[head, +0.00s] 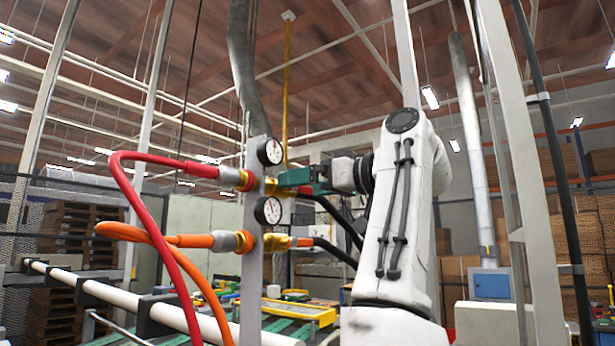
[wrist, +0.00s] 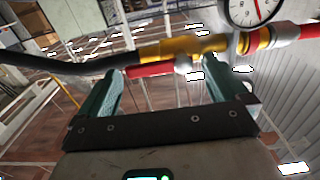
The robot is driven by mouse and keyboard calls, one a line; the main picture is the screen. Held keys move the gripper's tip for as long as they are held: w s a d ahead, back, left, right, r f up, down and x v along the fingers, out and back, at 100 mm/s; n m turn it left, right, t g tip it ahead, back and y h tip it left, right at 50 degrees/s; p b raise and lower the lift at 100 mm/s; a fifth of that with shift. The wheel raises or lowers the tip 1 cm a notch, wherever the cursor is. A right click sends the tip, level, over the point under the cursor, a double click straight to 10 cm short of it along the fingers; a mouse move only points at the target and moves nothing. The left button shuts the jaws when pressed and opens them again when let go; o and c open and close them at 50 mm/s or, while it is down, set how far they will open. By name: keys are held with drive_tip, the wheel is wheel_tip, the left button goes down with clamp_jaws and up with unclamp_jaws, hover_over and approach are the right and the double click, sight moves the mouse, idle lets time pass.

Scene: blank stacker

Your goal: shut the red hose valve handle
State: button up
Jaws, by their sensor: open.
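The red valve handle (wrist: 148,69) shows in the wrist view, lying roughly along the brass valve body (wrist: 180,47). A silver bolt joins it to the valve. My gripper (wrist: 165,82) is open, its two teal fingers apart, with the handle near the fingertips. The handle's free end is close to the left finger; I cannot tell whether they touch. The red hose (wrist: 298,33) enters the valve's fitting from the right. In the head view my gripper (head: 303,181) is at the upper valve, partly hiding it. The red hose (head: 152,158) curves in from the left there.
A grey post (head: 254,290) carries two gauges, the upper one (head: 270,151) close to my gripper. Below is a second brass valve (head: 276,242) with an orange hose (head: 190,241). Black hoses run behind the valves. A white pipe rail (head: 115,298) crosses the lower left.

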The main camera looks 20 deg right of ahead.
drive_tip(key=shift+w+a, duration=0.1)
drive_tip(key=shift+w, duration=0.05)
drive_tip(key=c, duration=1)
